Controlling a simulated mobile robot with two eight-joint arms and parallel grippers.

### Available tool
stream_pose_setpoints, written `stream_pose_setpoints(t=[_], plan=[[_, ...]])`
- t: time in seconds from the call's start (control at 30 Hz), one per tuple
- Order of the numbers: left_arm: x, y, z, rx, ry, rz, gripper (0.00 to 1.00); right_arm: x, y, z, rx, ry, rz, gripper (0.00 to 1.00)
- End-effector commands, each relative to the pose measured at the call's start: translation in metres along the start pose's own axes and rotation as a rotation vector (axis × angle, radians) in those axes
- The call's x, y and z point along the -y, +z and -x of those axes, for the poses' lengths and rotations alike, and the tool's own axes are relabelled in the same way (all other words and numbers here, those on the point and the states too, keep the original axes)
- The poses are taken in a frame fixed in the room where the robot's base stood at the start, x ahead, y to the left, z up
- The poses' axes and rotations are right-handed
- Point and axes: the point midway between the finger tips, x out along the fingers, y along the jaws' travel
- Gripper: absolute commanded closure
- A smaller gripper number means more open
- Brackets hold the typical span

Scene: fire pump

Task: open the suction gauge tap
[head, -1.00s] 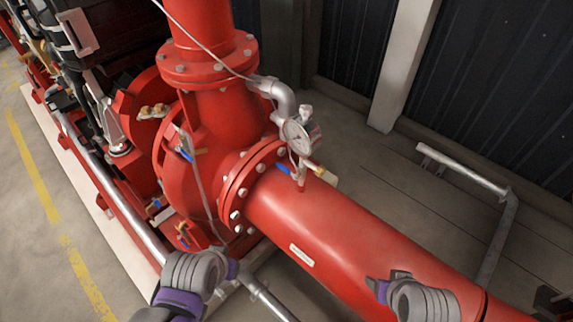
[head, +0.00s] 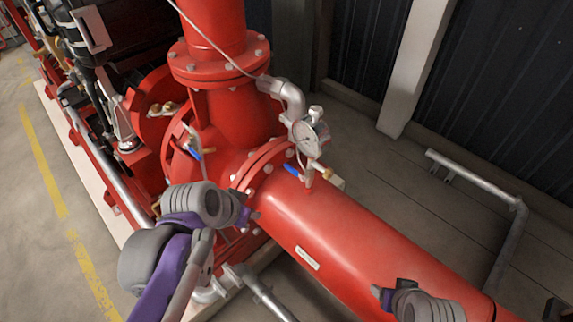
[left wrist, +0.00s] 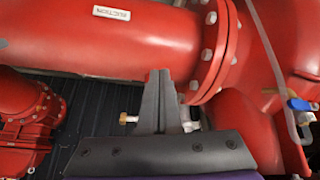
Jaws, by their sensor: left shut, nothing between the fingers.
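The suction gauge tap (head: 290,169) has a blue lever and sits on a short stub on top of the red suction pipe (head: 345,235), under a round dial gauge (head: 309,138). A brass end (head: 326,173) sticks out to its right. My left gripper (head: 252,214) is shut and empty, in front of the pipe flange, below and left of the tap and apart from it. In the left wrist view its closed fingers (left wrist: 158,80) point at the pipe. Brass and silver fittings show beside them, partly hidden. My right gripper (head: 383,295) is over the pipe at lower right; its fingers are unclear.
Another blue-handled valve (head: 196,153) is on the pump's left side; a blue-handled one (left wrist: 299,104) shows in the left wrist view. A bolted flange (head: 262,170) lies near my left gripper. A grey pipe rail (head: 470,174) stands at right, with free floor before it.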

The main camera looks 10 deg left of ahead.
Motion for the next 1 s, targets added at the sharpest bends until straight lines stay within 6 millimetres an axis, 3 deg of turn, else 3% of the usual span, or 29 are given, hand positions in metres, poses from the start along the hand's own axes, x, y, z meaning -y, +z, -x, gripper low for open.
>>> stream_pose_setpoints(t=[0.03, 0.2, 0.4, 0.57, 1.0], plan=[[0.004, -0.024, 0.002, -0.022, 0.027, -0.033, 1.0, 0.0, 0.002, -0.002, 0.002, 0.0, 0.0, 0.32], [0.013, -0.091, 0.011, -0.117, 0.103, -0.159, 1.0, 0.0, 0.005, -0.006, 0.004, 0.0, 0.0, 0.32], [0.023, -0.138, 0.018, -0.201, 0.139, -0.252, 1.0, 0.0, 0.007, -0.008, 0.005, 0.0, 0.0, 0.32], [0.025, -0.15, 0.02, -0.224, 0.146, -0.277, 1.0, 0.0, 0.007, -0.008, 0.005, 0.0, 0.0, 0.32], [0.024, -0.151, 0.011, -0.224, 0.146, -0.28, 1.0, 0.0, 0.008, -0.009, 0.006, 0.0, 0.0, 0.32]])
